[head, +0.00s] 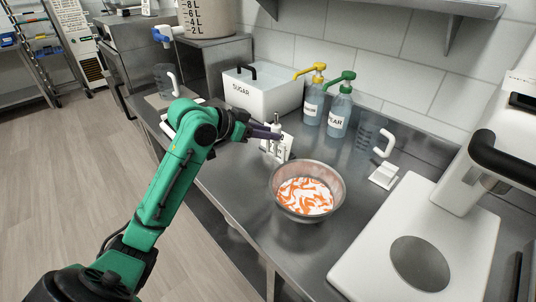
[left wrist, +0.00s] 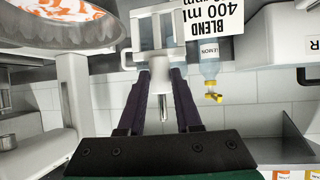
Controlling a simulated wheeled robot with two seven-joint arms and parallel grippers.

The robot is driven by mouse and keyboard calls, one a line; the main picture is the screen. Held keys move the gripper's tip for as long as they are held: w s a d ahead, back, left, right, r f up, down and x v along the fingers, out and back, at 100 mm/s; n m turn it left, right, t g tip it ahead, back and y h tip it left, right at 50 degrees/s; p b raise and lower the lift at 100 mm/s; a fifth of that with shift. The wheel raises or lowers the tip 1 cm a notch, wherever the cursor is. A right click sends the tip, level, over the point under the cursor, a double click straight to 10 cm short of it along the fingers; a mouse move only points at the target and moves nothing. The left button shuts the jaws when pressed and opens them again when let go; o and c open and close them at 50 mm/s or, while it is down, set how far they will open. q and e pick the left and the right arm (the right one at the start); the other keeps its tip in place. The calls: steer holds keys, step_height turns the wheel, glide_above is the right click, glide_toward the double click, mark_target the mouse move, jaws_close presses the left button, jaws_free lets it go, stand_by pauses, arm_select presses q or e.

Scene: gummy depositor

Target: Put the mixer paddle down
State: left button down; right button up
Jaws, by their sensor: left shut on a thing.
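My left gripper (head: 268,132) is shut on the white mixer paddle (head: 272,146), in front of the sugar bin and left of the bowl. In the left wrist view the dark fingers (left wrist: 162,102) close on the paddle's white hub (left wrist: 160,72), with a metal shaft tip between them. The paddle's white frame (left wrist: 128,36) extends away from the fingers. I cannot tell whether the paddle touches the counter. My right gripper is not in view.
A steel bowl (head: 333,206) holds orange and white swirls. A white card (left wrist: 214,14), the SUGAR bin (head: 258,98), a yellow-pump bottle (head: 312,104), a green-pump bottle (head: 339,116) and a clear jug (head: 369,138) stand nearby. The mixer (head: 350,268) is at right.

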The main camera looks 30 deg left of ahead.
arm_select(q)
step_height(320, 180, down, 7)
steer(key=c, duration=0.6)
jaws_free()
steer(key=shift+r, duration=0.15)
steer(key=b, duration=0.2)
glide_toward(274, 154)
steer(key=v, duration=0.5)
steer(key=shift+d+r, duration=0.2)
steer(key=shift+r, duration=0.1)
